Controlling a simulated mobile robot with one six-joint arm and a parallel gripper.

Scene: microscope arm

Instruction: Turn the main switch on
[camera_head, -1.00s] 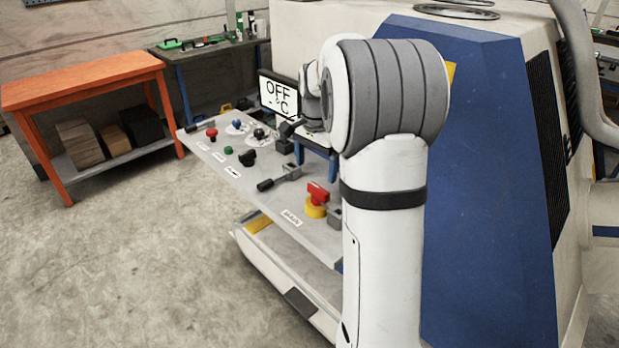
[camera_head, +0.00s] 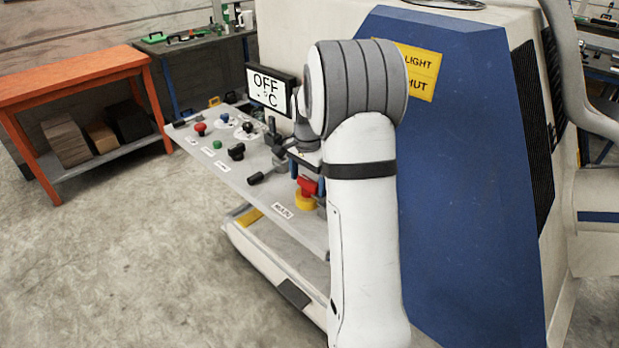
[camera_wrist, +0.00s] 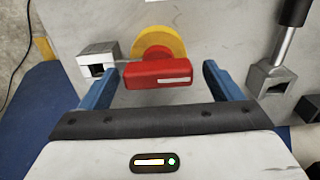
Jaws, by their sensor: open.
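The main switch is a red handle (camera_wrist: 158,72) on a yellow round base (camera_wrist: 160,44), above the MAIN label (camera_head: 283,210) on the grey panel. In the head view the red handle (camera_head: 307,186) and yellow base (camera_head: 305,200) show just left of my arm. In the wrist view the handle's bar lies crosswise, with a pale mark toward its right end. My gripper (camera_wrist: 160,75) is open, with one blue finger on each side of the handle. A gap shows between each finger and the handle. Whether the fingertips reach the handle's depth is unclear.
A grey bracket (camera_wrist: 97,58) stands left of the switch, close to the left finger. A lever with a black grip (camera_wrist: 294,12) stands to the right. Other knobs and a display reading OFF °C (camera_head: 271,90) are further along the panel (camera_head: 240,172).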

